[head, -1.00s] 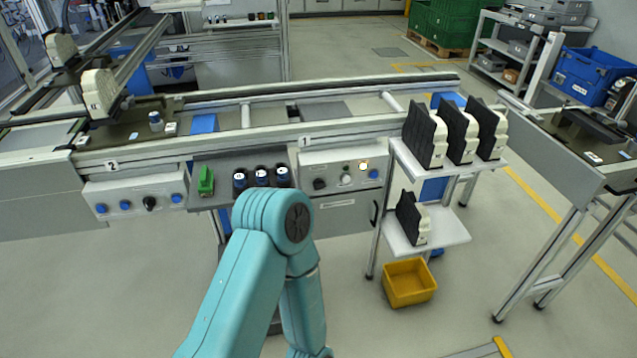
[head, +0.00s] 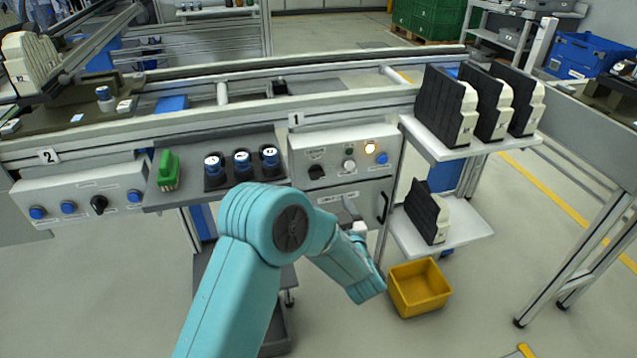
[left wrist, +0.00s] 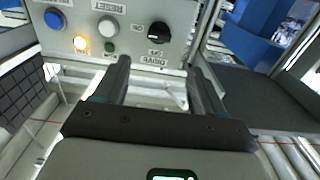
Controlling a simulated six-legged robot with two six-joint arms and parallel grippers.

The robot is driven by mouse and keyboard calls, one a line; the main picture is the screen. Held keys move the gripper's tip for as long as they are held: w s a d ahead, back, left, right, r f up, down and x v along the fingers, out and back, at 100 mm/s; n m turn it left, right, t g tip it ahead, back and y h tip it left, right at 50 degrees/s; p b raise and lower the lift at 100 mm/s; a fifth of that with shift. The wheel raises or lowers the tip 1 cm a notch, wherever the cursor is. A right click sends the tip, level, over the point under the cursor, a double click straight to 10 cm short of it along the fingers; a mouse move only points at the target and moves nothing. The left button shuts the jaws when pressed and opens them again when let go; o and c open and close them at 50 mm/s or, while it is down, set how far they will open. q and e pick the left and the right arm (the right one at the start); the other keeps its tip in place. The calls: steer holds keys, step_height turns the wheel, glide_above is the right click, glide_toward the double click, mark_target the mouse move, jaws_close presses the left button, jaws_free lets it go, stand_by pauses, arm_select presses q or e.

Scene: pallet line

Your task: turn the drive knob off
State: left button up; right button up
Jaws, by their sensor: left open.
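The drive knob (head: 316,171) is a black rotary knob at the left of the grey control panel (head: 335,140) numbered 1. It also shows in the left wrist view (left wrist: 158,33), at the top, with the upside-down word DRIVE under it. Its setting is too small to read surely. My left gripper (head: 350,210) is below the panel, partly hidden by my own arm. In the left wrist view its two fingers (left wrist: 160,68) are spread apart and empty. They point at the panel near the knob, not around it. My right gripper is not in view.
Beside the knob are a white button (head: 349,165), a lit orange lamp (head: 370,147) and a blue button (head: 381,158). A tray (head: 222,197) with a green brush (head: 167,170) and several jars is at left. A shelf (head: 455,235) and a yellow bin (head: 420,288) stand at right.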

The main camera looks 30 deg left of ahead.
mark_target(318, 177)
arm_select(q)
steer(key=x, duration=1.1)
steer(key=shift+w+a, duration=0.1)
steer(key=shift+w, duration=0.15)
steer(key=shift+f+b, duration=0.1)
steer(key=shift+b, duration=0.25)
steer(key=c, duration=1.1)
